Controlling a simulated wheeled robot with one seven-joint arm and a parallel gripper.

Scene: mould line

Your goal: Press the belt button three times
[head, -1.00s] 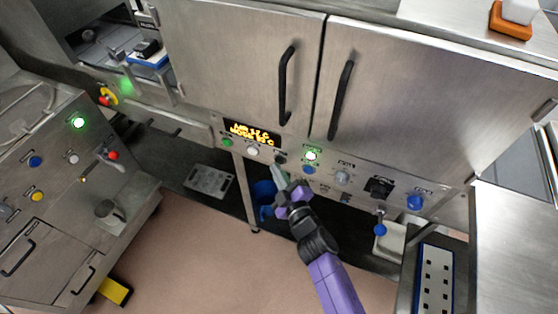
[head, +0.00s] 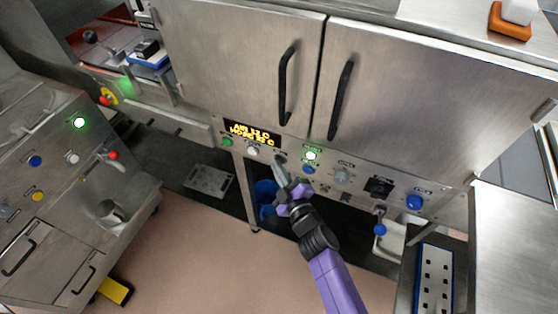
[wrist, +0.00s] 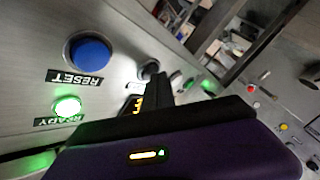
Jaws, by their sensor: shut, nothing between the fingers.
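The control panel (head: 345,178) runs below the cabinet doors, with a row of buttons and lamps. My gripper (head: 281,168) is shut and empty, its tip just in front of a small black button (head: 279,159). In the wrist view the shut fingers (wrist: 158,88) overlap the lower edge of this black button (wrist: 149,70). Its label is mostly hidden, so I cannot read which button it is, and I cannot tell whether the tip touches it. A blue button marked RESET (wrist: 90,52) and a lit green READY lamp (wrist: 67,106) are beside it.
Green (head: 227,142) and white (head: 252,150) buttons lie left of the tip, under an amber display (head: 252,133). Two black door handles (head: 288,85) (head: 341,100) stick out above. A red and yellow stop button (head: 107,97) is farther left. Open floor (head: 210,260) lies below.

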